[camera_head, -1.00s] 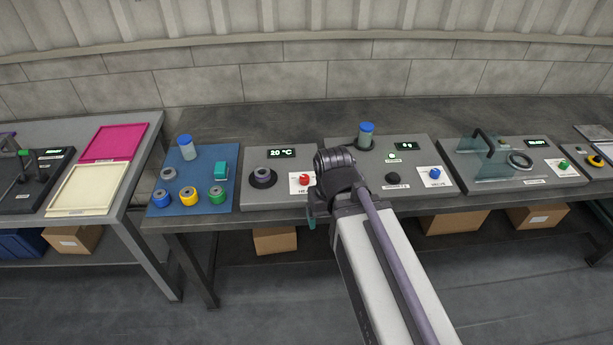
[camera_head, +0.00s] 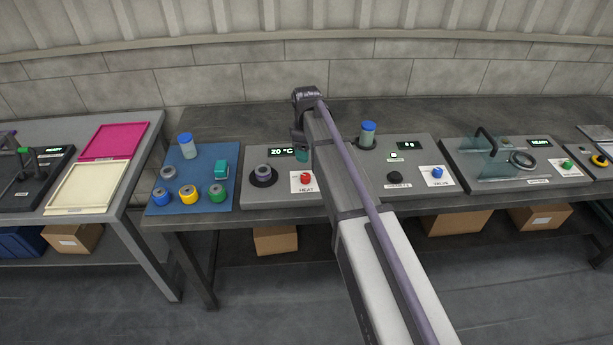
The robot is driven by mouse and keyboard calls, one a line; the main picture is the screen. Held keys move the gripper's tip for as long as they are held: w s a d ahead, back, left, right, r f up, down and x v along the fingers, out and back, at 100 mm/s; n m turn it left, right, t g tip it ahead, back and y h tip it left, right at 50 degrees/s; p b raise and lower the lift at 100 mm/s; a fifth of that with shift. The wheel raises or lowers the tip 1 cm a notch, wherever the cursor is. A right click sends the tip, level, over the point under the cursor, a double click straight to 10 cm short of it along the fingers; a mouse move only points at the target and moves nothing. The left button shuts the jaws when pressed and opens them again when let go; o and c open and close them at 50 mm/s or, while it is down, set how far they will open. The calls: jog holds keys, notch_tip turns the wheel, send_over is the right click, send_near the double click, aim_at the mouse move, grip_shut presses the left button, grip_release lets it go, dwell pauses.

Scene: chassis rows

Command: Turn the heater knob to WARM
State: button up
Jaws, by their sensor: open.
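The heater (camera_head: 283,193) is a grey box on the bench. Its display (camera_head: 289,152) reads 20 °C. A red knob (camera_head: 306,178) sits on a white plate at its right, above a label reading HEAT. The knob's exact setting is too small to read. A grey ring-shaped piece (camera_head: 264,173) sits on the black round spot at the heater's left. My gripper (camera_head: 301,154) points down above the heater's back right part, just behind the red knob and apart from it in the picture. It is open and looks empty; its fingers are partly hidden.
A blue mat (camera_head: 205,176) left of the heater holds a blue-capped jar (camera_head: 187,145), a teal block (camera_head: 221,169) and several coloured rings. Right of my arm stands a grey unit with a blue knob (camera_head: 437,172) and another blue-capped jar (camera_head: 367,133).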

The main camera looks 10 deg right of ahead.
aim_at(306, 176)
notch_tip(306, 176, down, 11)
jog(key=b, duration=1.1)
jog(key=shift+f, duration=0.1)
jog(key=c, duration=0.9)
jog(key=shift+m, duration=0.3)
jog(key=m, duration=0.5)
jog(key=shift+s+a, duration=0.1)
jog(key=m, duration=0.6)
